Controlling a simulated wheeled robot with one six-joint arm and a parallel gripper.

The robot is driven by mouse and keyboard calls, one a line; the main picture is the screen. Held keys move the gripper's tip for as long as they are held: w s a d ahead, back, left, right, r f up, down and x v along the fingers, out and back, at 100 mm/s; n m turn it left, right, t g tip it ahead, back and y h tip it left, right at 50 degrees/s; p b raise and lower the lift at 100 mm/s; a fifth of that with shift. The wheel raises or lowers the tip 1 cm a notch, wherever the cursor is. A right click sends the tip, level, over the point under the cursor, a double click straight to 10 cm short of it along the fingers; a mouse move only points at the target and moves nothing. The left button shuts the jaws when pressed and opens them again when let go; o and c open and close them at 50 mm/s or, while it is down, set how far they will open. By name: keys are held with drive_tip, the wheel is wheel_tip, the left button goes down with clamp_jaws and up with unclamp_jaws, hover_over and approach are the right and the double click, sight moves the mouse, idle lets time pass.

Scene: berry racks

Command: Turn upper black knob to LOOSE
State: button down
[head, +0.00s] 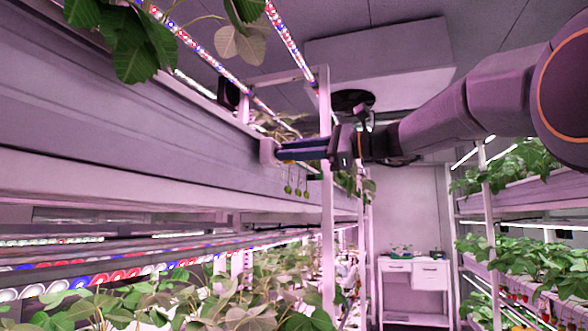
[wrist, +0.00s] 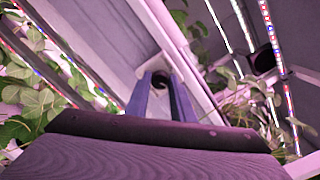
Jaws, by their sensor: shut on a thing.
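The black knob (wrist: 160,78) sits on a white bracket on the long rack beam, between my two blue fingertips in the wrist view. My gripper (head: 281,150) reaches in from the right in the head view, level with the beam, and is shut on the knob. The white bracket (head: 268,151) shows at the fingertips in the head view, where the knob itself is hidden. No LOOSE marking is legible in either view, and I cannot tell the knob's turn angle.
Small green berries (head: 297,189) hang just below my gripper. A white rack post (head: 327,200) stands close behind it. The long beam (head: 120,125) runs along the left, with leafy plants (head: 240,285) below. A white cabinet (head: 414,280) stands at the aisle's end. Another planted rack lines the right.

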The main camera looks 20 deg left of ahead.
drive_tip(key=shift+f+n+b, duration=0.15)
drive_tip(key=shift+n+b, duration=2.4)
drive_tip(key=shift+f+n+b, duration=0.1)
drive_tip(key=shift+n+b, duration=2.4)
drive_tip(key=shift+n, duration=0.05)
drive_tip(key=shift+r, duration=0.1)
drive_tip(key=c, duration=1.5)
unclamp_jaws()
drive_tip(key=shift+c, duration=0.2)
drive_tip(key=d+b, duration=0.1)
drive_tip(key=d, duration=0.6)
drive_tip(key=shift+s+d, duration=0.35)
drive_tip(key=shift+d, duration=0.05)
